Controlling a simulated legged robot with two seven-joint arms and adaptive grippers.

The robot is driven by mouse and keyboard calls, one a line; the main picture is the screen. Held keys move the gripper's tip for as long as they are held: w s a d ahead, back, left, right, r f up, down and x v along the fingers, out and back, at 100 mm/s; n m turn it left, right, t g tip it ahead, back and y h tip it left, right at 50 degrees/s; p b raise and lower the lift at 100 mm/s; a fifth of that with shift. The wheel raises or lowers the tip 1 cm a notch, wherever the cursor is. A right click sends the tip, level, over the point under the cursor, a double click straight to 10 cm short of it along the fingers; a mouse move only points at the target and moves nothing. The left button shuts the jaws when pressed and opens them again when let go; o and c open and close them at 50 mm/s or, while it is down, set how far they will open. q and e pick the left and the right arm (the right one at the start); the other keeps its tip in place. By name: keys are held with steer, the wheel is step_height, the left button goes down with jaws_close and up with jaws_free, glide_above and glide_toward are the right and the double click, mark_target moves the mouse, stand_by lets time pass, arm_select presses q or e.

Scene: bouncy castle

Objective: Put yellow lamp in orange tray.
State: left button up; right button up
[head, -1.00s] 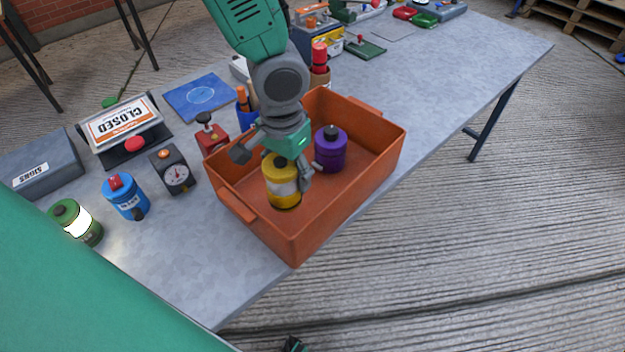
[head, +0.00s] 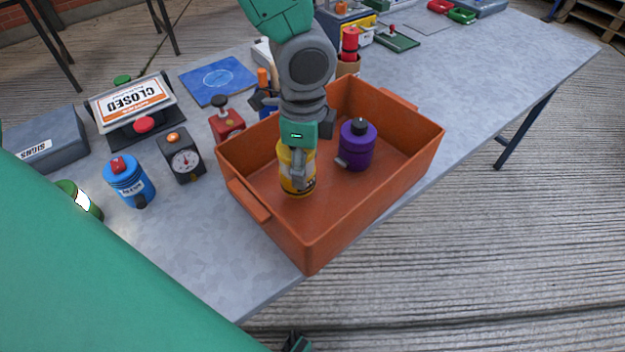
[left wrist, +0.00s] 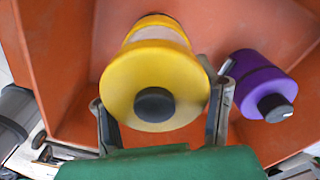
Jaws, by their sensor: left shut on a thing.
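The yellow lamp (head: 287,181) is upright inside the orange tray (head: 272,222), towards its left side. My left gripper (head: 299,176) comes down from above and is shut on the lamp. In the left wrist view the yellow lamp (left wrist: 150,75), with a dark knob, sits between the two fingers of my left gripper (left wrist: 163,95). The orange tray (left wrist: 60,50) lies behind it. I cannot tell whether the lamp's base touches the tray floor.
A purple lamp (head: 357,148) stands in the tray to the right of the yellow one; it also shows in the left wrist view (left wrist: 258,82). Left of the tray are a red device (head: 227,125), a dial box (head: 183,160) and a blue canister (head: 128,182). The tray's right part has free floor.

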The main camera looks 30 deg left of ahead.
mark_target(309, 180)
arm_select(q)
steer(key=shift+a+f, duration=0.15)
steer(key=shift+f, duration=0.6)
steer(key=d+f, duration=0.1)
steer(key=d+f+b, duration=0.1)
steer(key=shift+f, duration=0.35)
steer(key=shift+w+d, duration=0.1)
steer(key=shift+d, duration=0.15)
steer(key=shift+a+f, duration=0.15)
steer(key=shift+a, duration=0.4)
steer(key=o, duration=1.5)
steer(key=shift+a, duration=0.35)
steer(key=shift+c, duration=0.2)
steer(key=shift+a+f, duration=0.15)
steer(key=shift+a, duration=0.05)
steer(key=shift+d+r, duration=0.3)
steer(key=shift+d, duration=0.15)
steer(key=r+p, duration=0.1)
steer(key=r, duration=0.2)
steer(key=r+p, duration=0.1)
steer(key=r, duration=0.7)
steer(key=shift+a+r+p, duration=0.15)
steer(key=shift+a+p, duration=0.2)
steer(key=shift+p, duration=0.05)
steer(key=shift+d+r, duration=0.3)
steer(key=shift+d, duration=0.45)
arm_select(e)
steer(key=shift+d+r, duration=0.45)
steer(key=shift+r, duration=0.3)
